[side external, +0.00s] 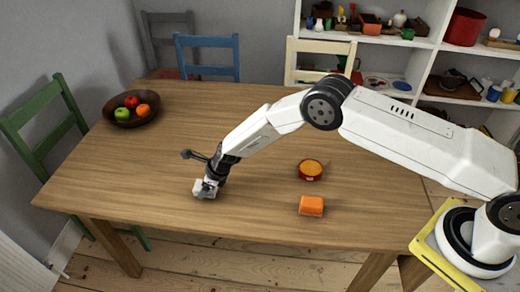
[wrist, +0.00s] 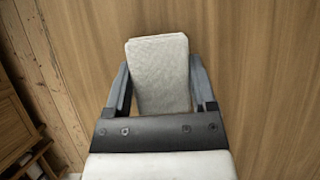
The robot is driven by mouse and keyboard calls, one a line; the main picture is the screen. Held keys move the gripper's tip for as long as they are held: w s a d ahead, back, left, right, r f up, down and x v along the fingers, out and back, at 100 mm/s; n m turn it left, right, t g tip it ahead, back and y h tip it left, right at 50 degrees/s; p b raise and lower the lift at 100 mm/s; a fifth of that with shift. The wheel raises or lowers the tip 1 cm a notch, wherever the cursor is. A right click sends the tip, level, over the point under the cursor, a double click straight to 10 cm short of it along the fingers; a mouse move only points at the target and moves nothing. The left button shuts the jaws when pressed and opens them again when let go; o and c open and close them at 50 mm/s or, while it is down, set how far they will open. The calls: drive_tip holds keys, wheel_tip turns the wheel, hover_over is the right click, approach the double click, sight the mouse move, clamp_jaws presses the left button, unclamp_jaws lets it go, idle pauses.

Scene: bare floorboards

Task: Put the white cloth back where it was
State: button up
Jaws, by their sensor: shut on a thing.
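The white cloth (wrist: 158,70) is a folded, textured pad between the two fingers of my gripper (wrist: 160,88) in the wrist view. My gripper is shut on it. In the side external view, my gripper (side external: 208,188) is low at the front left part of the wooden table, with the white cloth (side external: 203,190) at its tip. I cannot tell whether the cloth touches the tabletop or hangs just above it.
An orange block (side external: 311,206) and a small red bowl with orange contents (side external: 310,170) are to the right of my gripper. A dark fruit bowl (side external: 131,118) stands at the back left. The table (side external: 130,185) is clear around my gripper; its front edge is near.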

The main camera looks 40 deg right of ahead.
drive_tip(key=shift+f, duration=0.45)
drive_tip(key=shift+f, duration=0.2)
drive_tip(key=o, duration=1.3)
drive_tip(key=shift+c, duration=0.2)
drive_tip(key=shift+r, duration=0.2)
drive_tip(key=shift+s+d+r, duration=0.15)
drive_tip(key=shift+d+r, duration=0.05)
drive_tip(key=shift+r, duration=0.4)
drive_tip(key=v, duration=1)
drive_tip(key=shift+s+r, duration=0.2)
drive_tip(key=shift+r, duration=0.05)
drive_tip(key=shift+d+r, duration=0.1)
drive_tip(key=shift+d, duration=0.15)
